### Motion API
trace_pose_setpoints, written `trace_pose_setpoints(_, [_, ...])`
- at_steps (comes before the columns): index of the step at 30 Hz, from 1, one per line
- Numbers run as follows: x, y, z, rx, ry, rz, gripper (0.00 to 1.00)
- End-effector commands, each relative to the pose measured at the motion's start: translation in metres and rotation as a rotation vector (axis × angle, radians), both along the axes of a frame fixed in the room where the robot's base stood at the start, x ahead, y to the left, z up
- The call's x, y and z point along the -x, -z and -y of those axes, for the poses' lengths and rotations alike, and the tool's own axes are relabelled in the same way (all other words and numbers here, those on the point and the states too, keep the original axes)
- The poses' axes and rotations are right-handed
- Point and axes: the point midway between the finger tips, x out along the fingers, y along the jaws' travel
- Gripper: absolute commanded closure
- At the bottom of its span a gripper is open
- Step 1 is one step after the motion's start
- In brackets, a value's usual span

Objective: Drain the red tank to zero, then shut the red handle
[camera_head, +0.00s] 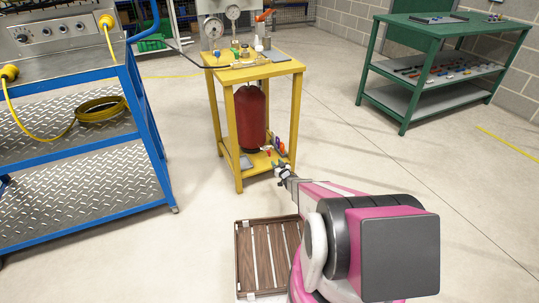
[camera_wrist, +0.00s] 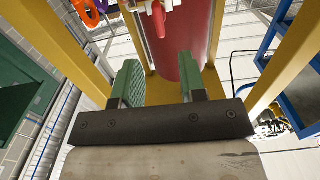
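The red tank (camera_head: 250,117) stands upright on the lower shelf of the yellow stand (camera_head: 238,135). In the wrist view the tank (camera_wrist: 190,35) fills the upper middle. A small red handle (camera_head: 268,153) sits low by the tank's base; a red handle (camera_wrist: 158,18) also shows at the top of the wrist view, beyond the fingers. My gripper (camera_head: 279,166) is just in front of the stand's lower shelf. In the wrist view my gripper (camera_wrist: 160,82) is open, with nothing between its green pads, and apart from the handle. The dial gauges (camera_head: 213,28) are too small to read.
The yellow stand's legs flank my gripper. An orange ring-shaped part (camera_wrist: 88,12) is at the upper left of the wrist view. A blue cart (camera_head: 140,105) stands left, a green table (camera_head: 375,75) back right. A slatted crate (camera_head: 239,262) lies near my arm.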

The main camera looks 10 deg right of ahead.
Motion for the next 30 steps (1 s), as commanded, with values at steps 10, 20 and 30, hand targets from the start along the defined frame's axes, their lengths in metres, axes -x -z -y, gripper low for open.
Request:
trace_pose_setpoints(10, [-0.042, 0.001, -0.013, 0.000, 0.001, -0.001, 0.62])
trace_pose_setpoints(20, [-0.093, 0.001, -0.029, 0.002, 0.002, -0.002, 0.62])
trace_pose_setpoints(30, [-0.100, -0.001, -0.032, 0.001, 0.003, -0.002, 0.62])
